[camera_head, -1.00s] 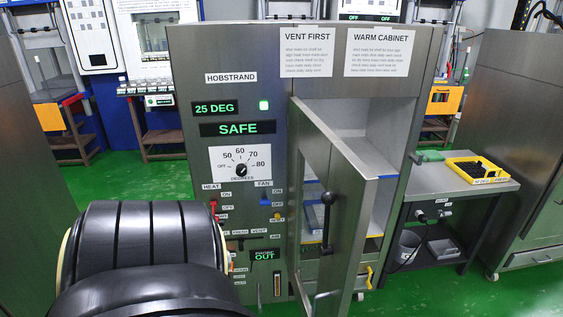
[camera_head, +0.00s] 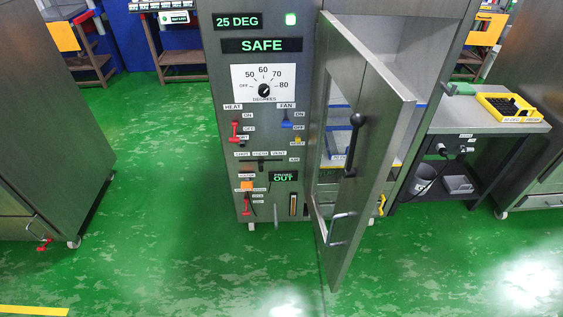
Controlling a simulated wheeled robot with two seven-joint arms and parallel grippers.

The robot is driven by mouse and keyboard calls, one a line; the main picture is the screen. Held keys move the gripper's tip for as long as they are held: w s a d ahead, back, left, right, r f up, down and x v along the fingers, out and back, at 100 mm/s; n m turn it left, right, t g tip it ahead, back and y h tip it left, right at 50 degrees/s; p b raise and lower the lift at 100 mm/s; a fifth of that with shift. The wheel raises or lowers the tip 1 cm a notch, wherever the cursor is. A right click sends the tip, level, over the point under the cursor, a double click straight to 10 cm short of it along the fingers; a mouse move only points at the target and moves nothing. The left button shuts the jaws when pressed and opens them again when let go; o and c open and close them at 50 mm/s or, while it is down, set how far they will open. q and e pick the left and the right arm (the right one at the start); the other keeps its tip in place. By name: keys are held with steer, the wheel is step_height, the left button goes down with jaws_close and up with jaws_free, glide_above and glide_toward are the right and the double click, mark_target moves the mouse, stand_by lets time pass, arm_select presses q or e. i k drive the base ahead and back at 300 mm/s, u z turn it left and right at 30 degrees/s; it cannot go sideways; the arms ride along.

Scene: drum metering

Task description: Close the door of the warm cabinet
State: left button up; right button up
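The warm cabinet (camera_head: 225,75) stands upright in the middle of the head view, with a lit SAFE sign (camera_head: 262,45) and a dial on its control panel. Its door (camera_head: 378,110) is hinged beside the panel and stands open, swung out toward me. The door has a black lever handle (camera_head: 353,145) and a lower metal pull handle (camera_head: 338,229). Part of the cabinet's inside shows behind the door, with a blue-edged shelf. Neither of my grippers is in view.
A side table (camera_head: 489,122) with a yellow tray (camera_head: 508,107) stands right of the cabinet. Another metal cabinet (camera_head: 45,150) is at the left. Green floor (camera_head: 200,270) is clear in front of the open door.

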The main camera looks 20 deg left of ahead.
mark_target(371, 89)
steer(key=u, duration=0.05)
steer(key=i, duration=1)
